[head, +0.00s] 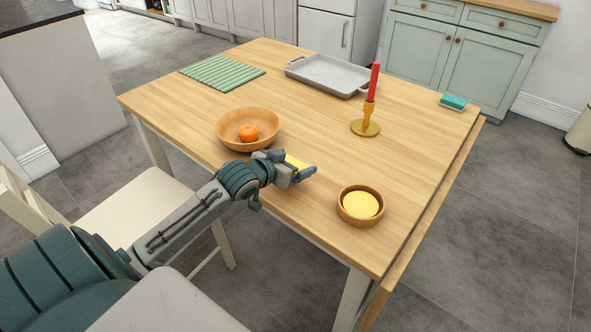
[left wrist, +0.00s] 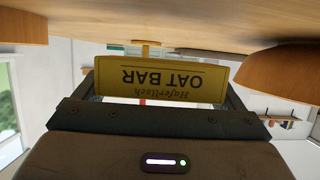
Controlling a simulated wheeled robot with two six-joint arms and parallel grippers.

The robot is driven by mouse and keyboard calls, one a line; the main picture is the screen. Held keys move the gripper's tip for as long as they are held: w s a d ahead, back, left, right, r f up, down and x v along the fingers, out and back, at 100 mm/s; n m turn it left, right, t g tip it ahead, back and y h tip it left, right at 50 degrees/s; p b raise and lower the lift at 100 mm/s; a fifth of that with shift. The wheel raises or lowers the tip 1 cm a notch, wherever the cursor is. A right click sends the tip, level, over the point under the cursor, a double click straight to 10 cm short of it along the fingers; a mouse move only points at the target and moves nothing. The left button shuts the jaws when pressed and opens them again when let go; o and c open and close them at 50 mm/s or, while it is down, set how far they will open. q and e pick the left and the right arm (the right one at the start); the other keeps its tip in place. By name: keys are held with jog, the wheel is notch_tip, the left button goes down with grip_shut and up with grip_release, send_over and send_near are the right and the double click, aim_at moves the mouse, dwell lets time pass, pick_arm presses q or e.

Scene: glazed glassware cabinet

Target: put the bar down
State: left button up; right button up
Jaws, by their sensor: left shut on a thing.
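My left gripper (head: 301,174) is shut on a yellow bar (head: 297,161), of which only a small part shows in the head view. In the left wrist view the bar (left wrist: 160,80) sits between the two fingers, its "OAT BAR" lettering upside down. The gripper is low over the near side of the wooden table (head: 320,124), between the fruit bowl and the small bowl. I cannot tell whether the bar touches the tabletop. My right gripper is not in view.
A wooden bowl (head: 223,129) with an orange (head: 248,132) is left of the gripper. A small bowl (head: 347,214) with yellow contents is right. A red candle (head: 374,80) in a brass holder (head: 365,127), grey tray (head: 328,75), green mat (head: 222,72) and sponge (head: 453,102) stand farther back.

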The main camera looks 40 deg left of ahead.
pick_arm(q)
jog(key=shift+w, duration=0.8)
jog(key=shift+f, duration=1.85)
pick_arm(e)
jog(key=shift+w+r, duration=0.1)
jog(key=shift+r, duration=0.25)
pick_arm(q)
jog(key=shift+f, duration=0.1)
jog(key=o, duration=0.7)
